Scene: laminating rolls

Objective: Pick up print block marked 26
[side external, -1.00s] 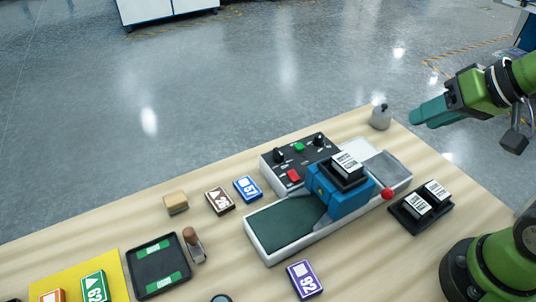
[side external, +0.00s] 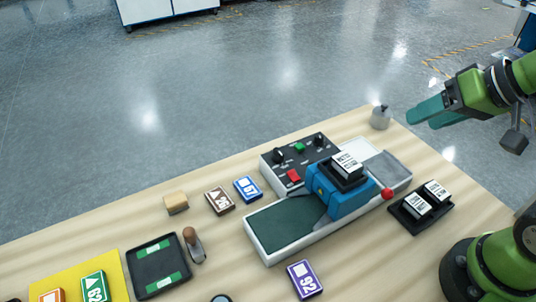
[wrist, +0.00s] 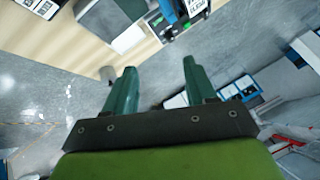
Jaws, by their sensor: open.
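The brown print block (side external: 220,200) lies flat on the table left of the machine; its small white marking seems to be a triangle and 26. A blue block (side external: 248,189) lies just right of it, and a purple block (side external: 304,279), which seems to read 92, lies at the front. A green block (side external: 95,287) lies on a yellow mat. My gripper (side external: 422,116) is open and empty, beyond the table's far right edge and far from the brown block. In the wrist view my gripper (wrist: 159,68) shows two spread green fingers over the floor. The brown block is not visible there.
The machine (side external: 280,228) with a blue carriage (side external: 338,197) and red knob stands between my gripper and the brown block. A grey weight (side external: 380,117), a black holder (side external: 405,226), a wooden block (side external: 176,203), a stamp (side external: 193,246) and a black tray (side external: 142,280) stand around.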

